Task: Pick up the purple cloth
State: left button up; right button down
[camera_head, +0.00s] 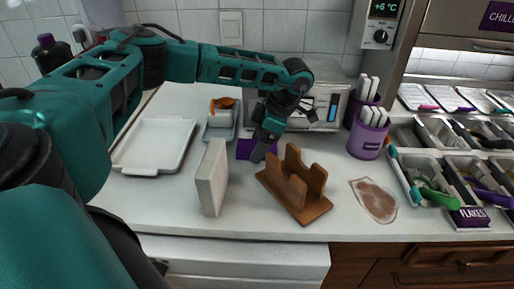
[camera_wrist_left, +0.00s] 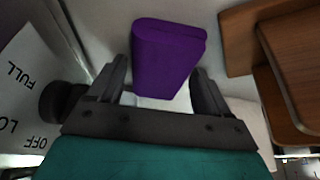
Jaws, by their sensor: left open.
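The purple cloth (camera_head: 243,148) lies folded on the white counter, partly hidden behind my left gripper. In the left wrist view the folded cloth (camera_wrist_left: 168,58) is a thick purple block ahead of and between the fingers. My left gripper (camera_head: 262,151) points down at the cloth from above. In the left wrist view the gripper (camera_wrist_left: 160,88) is open, with one dark finger on each side of the cloth's near end. I cannot tell whether the fingers touch it. My right gripper is not in view.
A brown wooden rack (camera_head: 295,187) stands just right of the cloth, and a white upright block (camera_head: 212,178) stands in front left. A white tray (camera_head: 155,146), a small container (camera_head: 221,125) and purple cups (camera_head: 367,139) stand around. A brown smear (camera_head: 374,200) marks the counter.

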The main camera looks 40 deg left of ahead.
pick_arm(q)
jog(key=shift+f, duration=0.1)
jog(key=shift+c, duration=0.3)
jog(key=c, duration=0.7)
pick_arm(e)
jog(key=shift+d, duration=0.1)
pick_arm(q)
jog(key=shift+o, duration=0.2)
notch_tip(320, 180, up, 20)
jog(key=p, duration=0.3)
jog(key=shift+p, duration=0.3)
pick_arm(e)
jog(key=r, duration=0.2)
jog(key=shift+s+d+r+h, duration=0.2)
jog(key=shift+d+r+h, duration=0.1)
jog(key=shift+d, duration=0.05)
